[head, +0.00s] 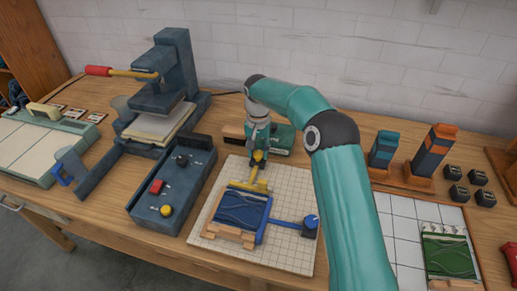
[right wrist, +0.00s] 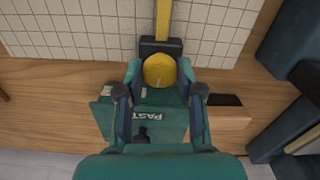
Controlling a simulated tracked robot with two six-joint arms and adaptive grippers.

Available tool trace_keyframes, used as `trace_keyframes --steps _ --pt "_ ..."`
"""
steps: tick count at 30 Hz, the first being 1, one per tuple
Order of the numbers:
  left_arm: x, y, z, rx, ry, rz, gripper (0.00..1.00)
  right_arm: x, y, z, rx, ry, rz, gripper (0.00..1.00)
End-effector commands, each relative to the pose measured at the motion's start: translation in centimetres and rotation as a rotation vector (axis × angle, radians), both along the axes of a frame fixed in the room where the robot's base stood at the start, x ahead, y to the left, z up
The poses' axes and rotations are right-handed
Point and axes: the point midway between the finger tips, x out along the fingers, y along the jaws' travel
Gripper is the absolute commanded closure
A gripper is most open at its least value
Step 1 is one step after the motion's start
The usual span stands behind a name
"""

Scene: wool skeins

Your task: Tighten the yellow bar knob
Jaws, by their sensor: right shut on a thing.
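The yellow bar knob (right wrist: 160,71) sits on a dark block at the end of a yellow bar (right wrist: 163,22) in the right wrist view. My right gripper (right wrist: 160,80) has its two fingers around the knob, one on each side, and is shut on it. In the head view my right gripper (head: 258,158) points down onto the knob, at the far end of the yellow bar (head: 257,179). The bar reaches to a dark blue carved block (head: 241,211) on a gridded white board (head: 294,184). My left gripper is not in view.
A blue bar with a blue knob (head: 311,222) lies right of the carved block. A control box (head: 173,187) and a press (head: 169,90) stand left. A teal object marked PAST (right wrist: 122,117) is close behind the knob. Blue and orange blocks (head: 432,149) stand right.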

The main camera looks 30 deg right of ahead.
Motion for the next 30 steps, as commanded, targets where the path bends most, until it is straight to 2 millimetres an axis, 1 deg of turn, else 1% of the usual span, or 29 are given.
trace_keyframes --steps 18,24,30 --pt "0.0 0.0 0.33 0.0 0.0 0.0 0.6 0.22 0.07 0.19 0.002 -0.009 -0.576 0.98" --pt "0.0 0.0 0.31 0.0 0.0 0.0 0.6 0.24 0.09 0.2 0.003 -0.009 -0.724 0.98" --pt "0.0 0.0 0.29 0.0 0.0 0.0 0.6 0.27 0.11 0.22 0.003 -0.01 -0.82 0.98"
